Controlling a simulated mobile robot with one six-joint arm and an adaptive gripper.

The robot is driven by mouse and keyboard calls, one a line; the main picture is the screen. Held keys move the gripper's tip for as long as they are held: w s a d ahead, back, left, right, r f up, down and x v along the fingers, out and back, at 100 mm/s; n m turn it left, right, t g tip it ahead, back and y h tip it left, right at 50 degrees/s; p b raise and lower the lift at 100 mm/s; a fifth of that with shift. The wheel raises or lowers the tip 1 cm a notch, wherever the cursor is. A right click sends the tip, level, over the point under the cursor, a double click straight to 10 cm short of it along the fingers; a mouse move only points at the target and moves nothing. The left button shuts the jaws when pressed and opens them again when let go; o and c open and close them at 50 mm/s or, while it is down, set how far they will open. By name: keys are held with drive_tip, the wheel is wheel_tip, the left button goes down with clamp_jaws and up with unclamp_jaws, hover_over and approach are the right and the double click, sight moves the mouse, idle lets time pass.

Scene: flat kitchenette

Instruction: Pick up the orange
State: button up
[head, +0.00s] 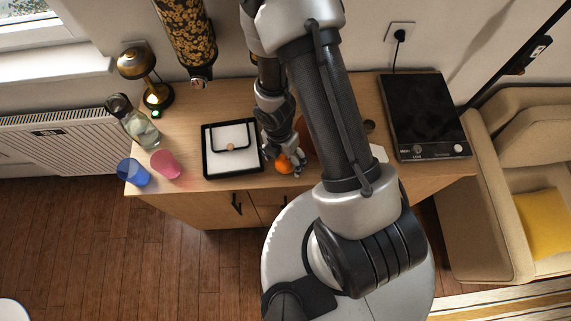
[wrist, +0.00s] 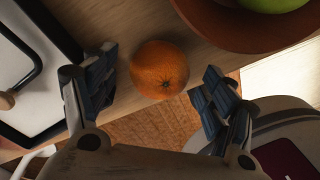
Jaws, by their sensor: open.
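The orange (wrist: 159,70) lies on the wooden counter close to its front edge. In the head view the orange (head: 284,166) shows partly, with my gripper (head: 287,158) right above and around it. In the wrist view my gripper (wrist: 157,98) is open, with one finger to the left and one to the right of the orange. There is a visible gap between the orange and each finger, and the orange sits slightly beyond the line of the fingertips.
A black-framed tray (head: 206,172) with a white item is left of the orange. A brown bowl (wrist: 215,28) holding a green fruit (wrist: 272,4) is close on the other side. Blue (head: 133,172) and pink (head: 165,164) cups, a glass bottle (head: 140,130), a lamp (head: 157,94) and a hob (head: 425,112) stand farther off.

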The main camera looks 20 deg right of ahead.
wheel_tip(320, 180, down, 3)
drive_tip(key=shift+d+r+b, duration=0.1)
drive_tip(key=shift+r+b, duration=0.1)
drive_tip(key=shift+b, duration=0.6)
drive_tip(key=shift+r, duration=0.1)
drive_tip(key=shift+s, duration=0.1)
drive_tip(key=shift+c, duration=0.4)
drive_tip(key=c, duration=1.1)
drive_tip(key=shift+c, duration=0.2)
